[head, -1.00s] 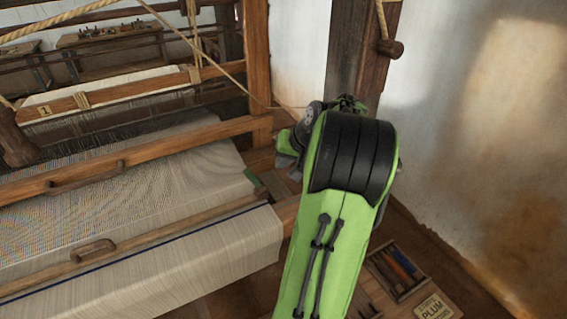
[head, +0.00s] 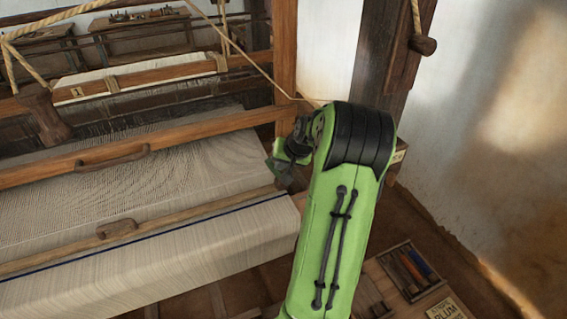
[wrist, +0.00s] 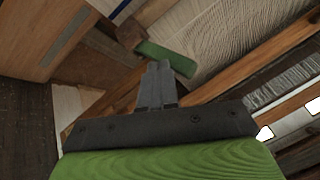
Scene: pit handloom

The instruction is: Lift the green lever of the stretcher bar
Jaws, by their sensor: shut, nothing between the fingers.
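The green lever (wrist: 176,61) shows in the wrist view just beyond my gripper's fingertips, at the edge of the pale cloth. One end of it meets a brown wooden piece (wrist: 128,34). My gripper (wrist: 158,68) is shut and empty, its tips close to the lever's near side; I cannot tell whether they touch. In the head view a wooden bar (head: 200,212), apparently the stretcher bar, lies across the cloth.
The loom's upright post (head: 285,60) and wooden crossbeam (head: 190,133) stand close to my wrist. Woven cloth (head: 230,238) covers the front beam.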

